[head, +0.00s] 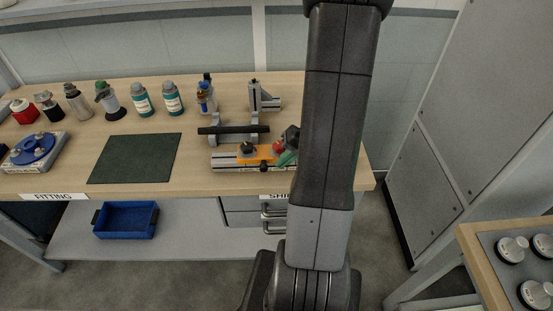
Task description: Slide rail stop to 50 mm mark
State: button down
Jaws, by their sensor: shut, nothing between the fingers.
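A pale metal rail (229,162) lies near the front edge of the wooden bench, left of my arm. An orange part (255,154) sits on the rail's middle, with dark knobs by it. A red knob (279,146) stands at its right end. I cannot tell for sure which part is the stop, and the scale marks are too small to read. My gripper (287,153) is at the right end of the rail, beside the red knob, mostly hidden by my own arm. It is shut with nothing in it. I cannot tell whether it touches the rail or the stop.
A dark bar on grey stands (234,129) lies just behind the rail, with a grey upright bracket (263,98) farther back. A dark green mat (136,158) lies to the left. Several bottles line the back. A blue bin (126,220) sits on the lower shelf.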

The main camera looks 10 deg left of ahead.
aim_at(264, 158)
jog(key=shift+s+a+f, duration=0.15)
jog(key=shift+s+a, duration=0.05)
jog(key=shift+a, duration=0.35)
jog(key=shift+s+a+f, duration=0.15)
jog(key=shift+a, duration=0.4)
jog(key=shift+s+a+f+b, duration=0.1)
jog(key=shift+a+f+b, duration=0.2)
jog(key=shift+b, duration=0.2)
jog(key=shift+a, duration=0.2)
jog(key=shift+s+r, duration=0.1)
jog(key=shift+r, duration=0.05)
